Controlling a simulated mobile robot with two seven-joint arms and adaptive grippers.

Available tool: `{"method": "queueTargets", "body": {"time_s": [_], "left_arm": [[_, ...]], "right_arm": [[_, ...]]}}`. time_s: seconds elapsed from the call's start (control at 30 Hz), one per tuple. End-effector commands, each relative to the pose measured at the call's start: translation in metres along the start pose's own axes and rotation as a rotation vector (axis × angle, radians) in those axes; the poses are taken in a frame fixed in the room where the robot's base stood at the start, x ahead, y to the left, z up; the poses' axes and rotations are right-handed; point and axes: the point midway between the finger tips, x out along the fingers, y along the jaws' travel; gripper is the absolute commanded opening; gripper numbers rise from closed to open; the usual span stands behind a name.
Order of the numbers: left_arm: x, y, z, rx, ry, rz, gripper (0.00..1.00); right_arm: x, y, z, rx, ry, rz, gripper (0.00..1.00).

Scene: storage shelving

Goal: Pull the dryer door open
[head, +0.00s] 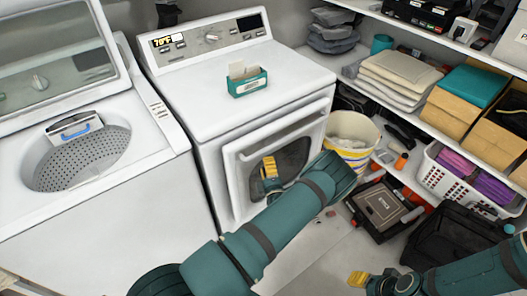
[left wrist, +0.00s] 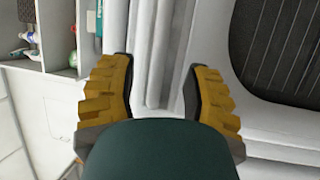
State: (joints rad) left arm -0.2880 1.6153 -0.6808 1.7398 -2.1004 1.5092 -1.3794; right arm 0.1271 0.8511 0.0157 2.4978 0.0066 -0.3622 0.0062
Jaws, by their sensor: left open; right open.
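The white dryer (head: 218,108) stands in the middle of the head view. Its front door (head: 239,178) has a white frame and a dark window (head: 294,156); whether it is slightly ajar is unclear. My left gripper (head: 270,168) is in front of the door, partly hidden by my arm. In the left wrist view, my left gripper (left wrist: 157,66) is open, with yellow fingers on either side of a pale vertical edge (left wrist: 155,35). The dark ribbed window (left wrist: 275,45) is to the right. Contact cannot be told. My right gripper (head: 366,280) is open and empty, low over the floor.
An open washer (head: 150,160) stands left of the dryer. A teal box (head: 247,84) sits on the dryer top. A bucket (head: 352,135), a black case (head: 380,207) and a white basket (head: 450,184) crowd the right. Some floor (head: 318,245) before the dryer is clear.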

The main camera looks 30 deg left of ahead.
Motion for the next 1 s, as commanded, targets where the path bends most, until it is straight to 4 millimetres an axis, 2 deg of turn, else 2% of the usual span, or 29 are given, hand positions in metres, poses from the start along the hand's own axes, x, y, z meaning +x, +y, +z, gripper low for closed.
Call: {"method": "queueTargets", "body": {"time_s": [0.1,0.33,0.5,0.8,0.93,1.0], "left_arm": [[0.024,0.0,-0.001,-0.003,0.003,0.001,0.49],[0.054,0.0,-0.001,-0.002,0.002,0.0,0.49],[0.063,0.0,-0.001,0.0,0.002,-0.001,0.49],[0.064,0.0,-0.001,0.0,0.001,-0.001,0.48],[0.064,0.0,-0.001,0.0,0.001,-0.001,0.02],[0.064,0.0,-0.001,0.0,0.001,-0.001,0.0]], "right_arm": [[0.002,0.001,0.001,0.0,-0.002,0.0,0.47],[0.003,0.001,0.002,-0.001,-0.003,0.0,0.47],[0.004,0.002,0.002,-0.001,-0.004,0.0,0.47],[0.003,0.001,0.002,-0.001,-0.004,0.0,0.47],[0.003,0.001,0.002,-0.001,-0.004,0.0,0.47],[0.003,0.001,0.002,-0.001,-0.004,0.0,0.47]]}}
